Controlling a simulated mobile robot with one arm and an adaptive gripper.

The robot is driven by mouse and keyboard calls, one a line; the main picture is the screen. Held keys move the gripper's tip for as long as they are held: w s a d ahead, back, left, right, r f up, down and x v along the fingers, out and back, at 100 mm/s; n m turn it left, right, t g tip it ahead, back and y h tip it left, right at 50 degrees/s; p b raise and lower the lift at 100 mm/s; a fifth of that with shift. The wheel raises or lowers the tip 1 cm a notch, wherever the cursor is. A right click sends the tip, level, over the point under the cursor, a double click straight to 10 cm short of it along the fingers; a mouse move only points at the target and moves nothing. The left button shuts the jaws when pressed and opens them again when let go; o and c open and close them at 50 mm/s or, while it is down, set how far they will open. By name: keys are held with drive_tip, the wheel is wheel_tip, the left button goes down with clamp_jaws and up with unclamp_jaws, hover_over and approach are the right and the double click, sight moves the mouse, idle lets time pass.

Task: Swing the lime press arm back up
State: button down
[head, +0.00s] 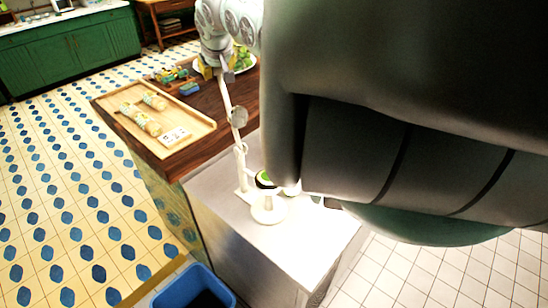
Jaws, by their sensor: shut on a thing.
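The lime press stands on the pale counter, with its white cup stand (268,209) at the front. A green lime piece (265,179) sits in the dark-rimmed cup on top. The long pale press arm (228,98) rises steeply from the hinge post behind the cup, leaning a little to the left, with a round grey disc (239,117) partway along it. My gripper (221,71) is shut on the upper end of the press arm. The fingers are small in view, and my own arm hides much of the right side, including part of the counter.
A wooden tray (190,143) with wrapped rolls and a small card lies on the dark wood counter. Small coloured blocks (190,88) and a plate of greens (243,60) are behind it. A blue bin (190,290) stands below the counter. Tiled floor (60,200) is clear at left.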

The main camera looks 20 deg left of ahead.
drive_tip(key=c, duration=0.7)
unclamp_jaws()
drive_tip(key=shift+s, duration=0.1)
drive_tip(key=shift+c, duration=0.2)
drive_tip(key=shift+o, duration=1.2)
drive_tip(key=shift+d, duration=0.1)
drive_tip(key=r, duration=1)
drive_tip(key=shift+a, duration=0.2)
